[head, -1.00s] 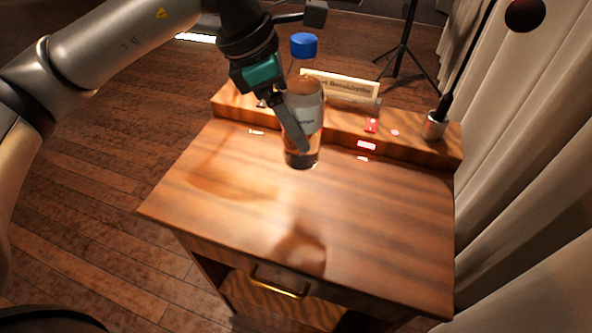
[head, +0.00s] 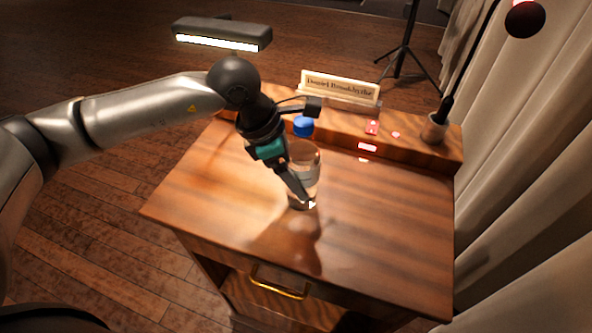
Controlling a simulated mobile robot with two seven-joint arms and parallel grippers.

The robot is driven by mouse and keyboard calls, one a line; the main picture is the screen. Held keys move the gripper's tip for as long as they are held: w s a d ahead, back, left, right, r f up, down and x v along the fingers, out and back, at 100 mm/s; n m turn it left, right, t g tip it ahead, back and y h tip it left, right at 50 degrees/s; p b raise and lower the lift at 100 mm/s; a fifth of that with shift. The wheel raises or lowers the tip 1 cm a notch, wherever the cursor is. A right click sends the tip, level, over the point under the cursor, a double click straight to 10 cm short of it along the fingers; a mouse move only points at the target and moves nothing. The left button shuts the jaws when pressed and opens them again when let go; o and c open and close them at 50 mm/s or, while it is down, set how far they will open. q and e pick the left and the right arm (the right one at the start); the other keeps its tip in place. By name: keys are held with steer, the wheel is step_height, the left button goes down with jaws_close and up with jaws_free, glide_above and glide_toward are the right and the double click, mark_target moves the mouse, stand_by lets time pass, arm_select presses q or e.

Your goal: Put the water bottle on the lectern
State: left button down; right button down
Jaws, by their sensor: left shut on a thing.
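The clear water bottle (head: 310,165) with a blue cap (head: 303,126) stands upright over the middle of the wooden lectern top (head: 220,200). My left gripper (head: 302,186) is shut on the bottle's side, with a finger across its front. The bottle's base is at or just above the wood; I cannot tell whether it touches. A dark shadow or reflection lies just below it. The far finger is hidden by the bottle. My right gripper is not in view.
A name plate (head: 340,87) stands on the raised back ledge, with a small red-lit control (head: 372,128) and a gooseneck microphone (head: 436,128) to the right. A lamp (head: 222,35) shows behind my arm. Curtains (head: 530,190) hang at the right. The front lectern top is clear.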

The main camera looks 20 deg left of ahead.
arm_select(q)
steer(key=shift+r, duration=0.1)
jaws_free()
steer(key=shift+f, duration=0.2)
steer(key=shift+r, duration=0.2)
steer(key=v, duration=1.2)
steer(key=shift+b, duration=0.3)
steer(key=shift+d, duration=0.1)
